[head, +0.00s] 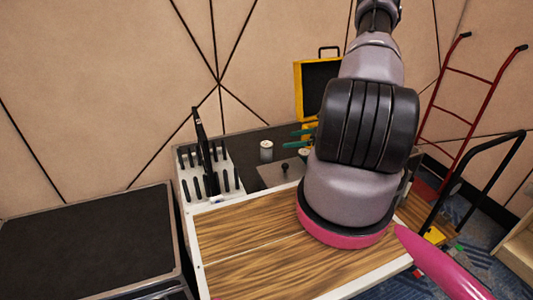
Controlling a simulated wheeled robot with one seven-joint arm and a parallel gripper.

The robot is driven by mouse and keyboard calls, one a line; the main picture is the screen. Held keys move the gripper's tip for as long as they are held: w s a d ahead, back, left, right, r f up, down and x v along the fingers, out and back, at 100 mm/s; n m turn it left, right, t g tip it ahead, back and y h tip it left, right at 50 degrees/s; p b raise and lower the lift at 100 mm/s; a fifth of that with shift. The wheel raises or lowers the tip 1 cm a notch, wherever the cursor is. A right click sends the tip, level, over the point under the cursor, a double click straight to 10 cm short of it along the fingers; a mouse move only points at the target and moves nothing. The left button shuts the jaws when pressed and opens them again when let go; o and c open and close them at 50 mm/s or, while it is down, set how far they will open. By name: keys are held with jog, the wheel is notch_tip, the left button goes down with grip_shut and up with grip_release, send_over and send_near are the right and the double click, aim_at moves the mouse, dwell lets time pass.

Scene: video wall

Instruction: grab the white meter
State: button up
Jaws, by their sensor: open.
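I cannot pick out a white meter in the head view. My own arm covers much of the right part of the wood-topped workbench (245,245), and whatever lies behind it is hidden. A small pale cylinder (266,151) stands at the bench's back, but I cannot tell that it is a meter. My gripper's fingers do not show; only thick grey, black and pink arm parts are in view.
A white slotted rack (186,174) holds dark upright tools at the bench's left. An open yellow case (298,90) stands at the back. A black-topped cabinet (85,240) is at left, a red hand truck (457,130) at right. The bench's front left is clear.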

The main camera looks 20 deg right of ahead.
aim_at(268, 144)
jog(key=shift+s+f+x, duration=0.15)
jog(key=shift+x, duration=2.3)
jog(key=shift+s+f+x, duration=0.1)
jog(key=shift+x, duration=2.3)
jog(key=shift+a, duration=0.1)
grip_shut()
jog(key=shift+r, duration=0.1)
